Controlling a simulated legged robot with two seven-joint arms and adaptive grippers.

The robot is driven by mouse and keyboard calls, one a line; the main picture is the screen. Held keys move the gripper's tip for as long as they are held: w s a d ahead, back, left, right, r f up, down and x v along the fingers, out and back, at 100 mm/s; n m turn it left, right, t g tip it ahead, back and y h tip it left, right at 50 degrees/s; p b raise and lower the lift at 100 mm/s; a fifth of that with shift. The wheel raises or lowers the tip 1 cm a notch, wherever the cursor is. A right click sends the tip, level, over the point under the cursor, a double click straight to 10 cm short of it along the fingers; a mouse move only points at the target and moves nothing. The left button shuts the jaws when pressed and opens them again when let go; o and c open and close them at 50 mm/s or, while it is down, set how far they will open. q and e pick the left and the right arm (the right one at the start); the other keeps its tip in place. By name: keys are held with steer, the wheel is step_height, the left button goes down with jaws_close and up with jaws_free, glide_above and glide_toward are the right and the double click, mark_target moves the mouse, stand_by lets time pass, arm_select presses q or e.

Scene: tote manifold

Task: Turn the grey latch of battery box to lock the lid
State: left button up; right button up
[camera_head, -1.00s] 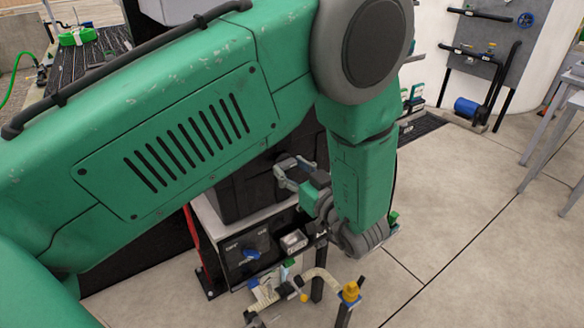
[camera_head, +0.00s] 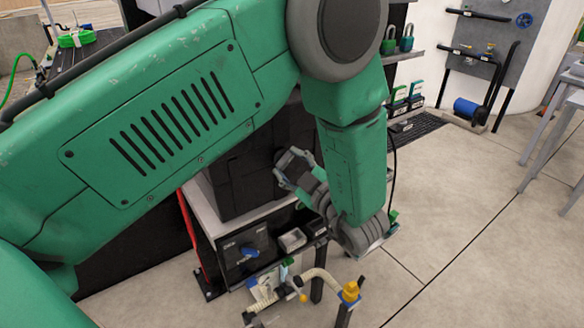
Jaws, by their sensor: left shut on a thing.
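The black battery box (camera_head: 240,183) stands on a pale-topped cabinet in the middle, and my green left arm covers its upper part and lid. My left gripper (camera_head: 284,173) is at the right part of the box and is shut on the grey latch. The latch is too small and too covered by the fingers to make out its angle. My right gripper is out of view.
The cabinet front below the box has a blue knob (camera_head: 250,253) and a small grey tray (camera_head: 292,239). Pipes with a yellow fitting (camera_head: 350,291) stand in front. A shelf with padlocks (camera_head: 406,38) is behind my arm.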

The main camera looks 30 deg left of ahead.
arm_select(q)
steer(key=n+b, duration=0.1)
steer(key=n, duration=0.3)
steer(key=shift+w+a+n+b, duration=0.1)
steer(key=shift+n+b, duration=0.2)
steer(key=shift+b, duration=0.1)
steer(key=n+b, duration=0.3)
steer(key=n, duration=0.2)
steer(key=shift+n, duration=0.3)
steer(key=o, duration=1)
steer(key=shift+o, duration=0.7)
steer(key=shift+a+f, duration=0.1)
steer(key=shift+a, duration=0.05)
